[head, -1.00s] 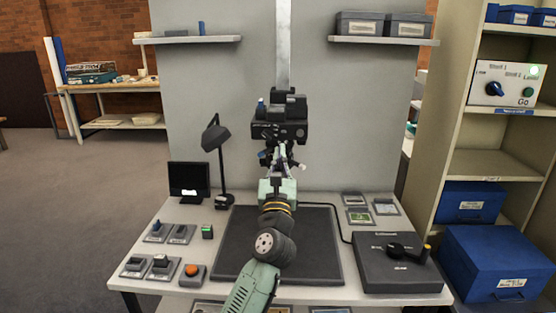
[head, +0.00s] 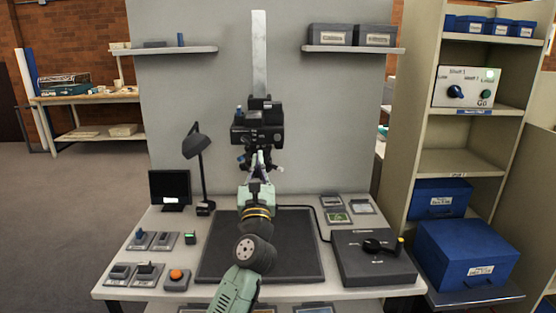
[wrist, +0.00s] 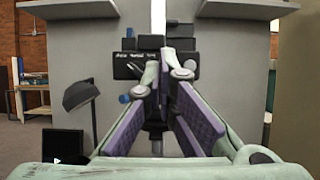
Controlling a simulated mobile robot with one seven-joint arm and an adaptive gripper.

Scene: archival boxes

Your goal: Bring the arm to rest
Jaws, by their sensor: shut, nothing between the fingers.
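My gripper (head: 259,162) is raised above the back of the workbench, in front of the black instrument on the metal column. In the wrist view my gripper (wrist: 166,72) shows its two purple-padded fingers reaching forward and drawing together, with nothing between them. The black instrument (head: 258,127) is behind the fingertips in the head view, and it also shows in the wrist view (wrist: 128,64). Whether the fingertips touch it cannot be told. My arm reaches up from the bottom of the head view over the dark mat (head: 300,250).
A desk lamp (head: 195,142) and a small monitor (head: 171,188) stand at the back left of the bench. Small switch units line the left side. A dark box with a lever (head: 365,262) is at the right. Shelving with blue boxes (head: 467,255) stands further right.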

